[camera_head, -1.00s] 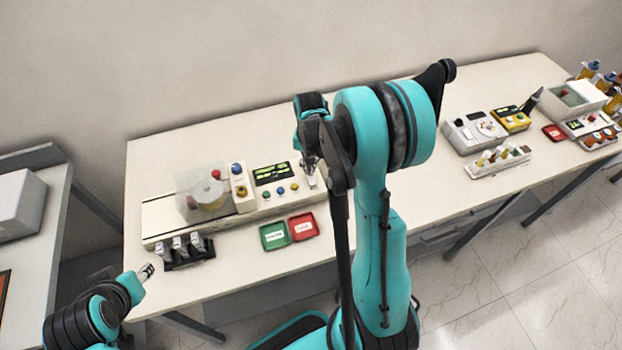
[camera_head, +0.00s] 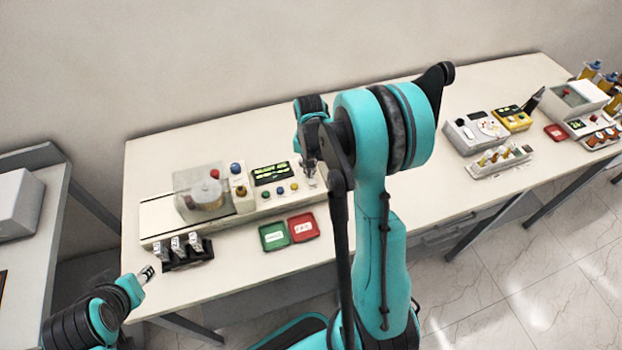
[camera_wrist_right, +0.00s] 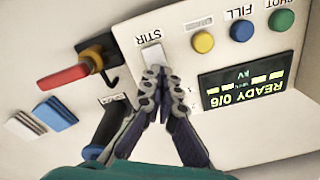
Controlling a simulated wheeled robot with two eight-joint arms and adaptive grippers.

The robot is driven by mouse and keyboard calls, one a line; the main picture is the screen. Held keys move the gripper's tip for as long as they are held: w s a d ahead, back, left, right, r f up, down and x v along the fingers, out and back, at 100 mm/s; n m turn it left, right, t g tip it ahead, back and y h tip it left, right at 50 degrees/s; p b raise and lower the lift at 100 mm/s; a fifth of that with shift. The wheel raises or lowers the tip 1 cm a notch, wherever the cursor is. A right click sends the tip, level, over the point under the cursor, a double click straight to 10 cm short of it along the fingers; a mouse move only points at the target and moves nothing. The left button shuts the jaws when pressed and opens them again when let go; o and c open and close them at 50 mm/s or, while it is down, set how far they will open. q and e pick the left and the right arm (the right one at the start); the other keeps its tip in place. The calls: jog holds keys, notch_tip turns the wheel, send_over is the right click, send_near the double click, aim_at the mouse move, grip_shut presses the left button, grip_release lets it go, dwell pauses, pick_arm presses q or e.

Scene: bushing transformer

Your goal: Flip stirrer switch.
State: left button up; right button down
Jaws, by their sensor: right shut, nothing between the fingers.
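The stirrer switch (camera_wrist_right: 153,57) is a small pale rocker beside the upside-down STIR label on the white panel, in the right wrist view. In the head view my right gripper (camera_head: 309,170) is over the right end of the white machine (camera_head: 160,222), and the switch there is hidden or too small to make out. My left gripper (camera_head: 146,273) is low at the table's front left, its fingers unclear.
Yellow (camera_wrist_right: 203,42) and blue (camera_wrist_right: 241,31) buttons and a READY display (camera_wrist_right: 245,88) sit beside the switch. A red-handled lever (camera_wrist_right: 63,76) is on the other side. Green (camera_head: 273,236) and red (camera_head: 303,227) trays lie in front of the machine.

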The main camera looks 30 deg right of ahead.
jog(key=shift+r+p, duration=2.35)
jog(key=shift+r, duration=1.15)
jog(key=shift+a, duration=0.1)
jog(key=s+a+f+n+t+b, duration=0.1)
jog(key=s+a+n+t+b, duration=0.6)
jog(key=s+a+b, duration=0.6)
jog(key=shift+s+a+f+n+b, duration=0.2)
jog(key=shift+s+a+n+b, duration=0.15)
jog(key=shift+a+n+b, duration=0.35)
